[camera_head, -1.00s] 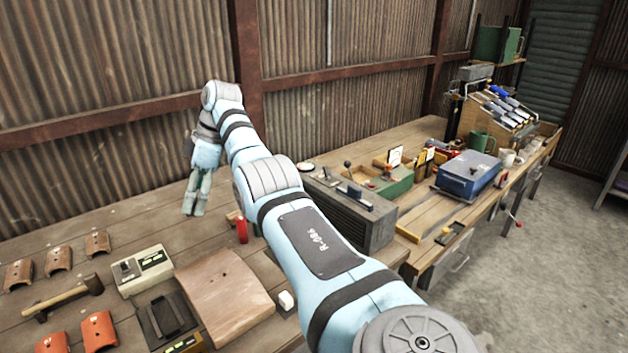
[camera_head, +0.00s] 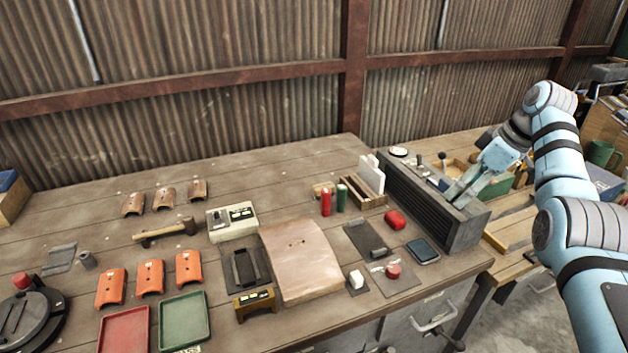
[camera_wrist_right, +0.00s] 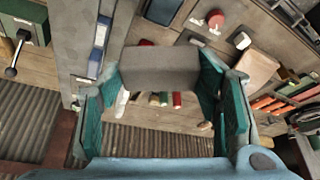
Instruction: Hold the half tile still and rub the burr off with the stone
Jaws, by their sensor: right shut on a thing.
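My right gripper (camera_head: 462,192) is at the right, by the long dark ribbed box. In the right wrist view its teal fingers (camera_wrist_right: 160,90) are shut on a plain grey block (camera_wrist_right: 160,68), which looks like the stone. The block is hard to make out in the head view. Three orange curved tiles (camera_head: 150,278) lie at the front left, and three smaller brown ones (camera_head: 163,198) behind them. I cannot tell which piece is the half tile, and no burr can be made out. My left gripper is not in view.
The ribbed box (camera_head: 430,205) stands beside my right gripper. A brown sloped pad (camera_head: 300,262), a hammer (camera_head: 165,232), a cream switch box (camera_head: 232,222), red (camera_head: 326,203) and green (camera_head: 341,198) cylinders stand on the bench. The bench's back middle is clear.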

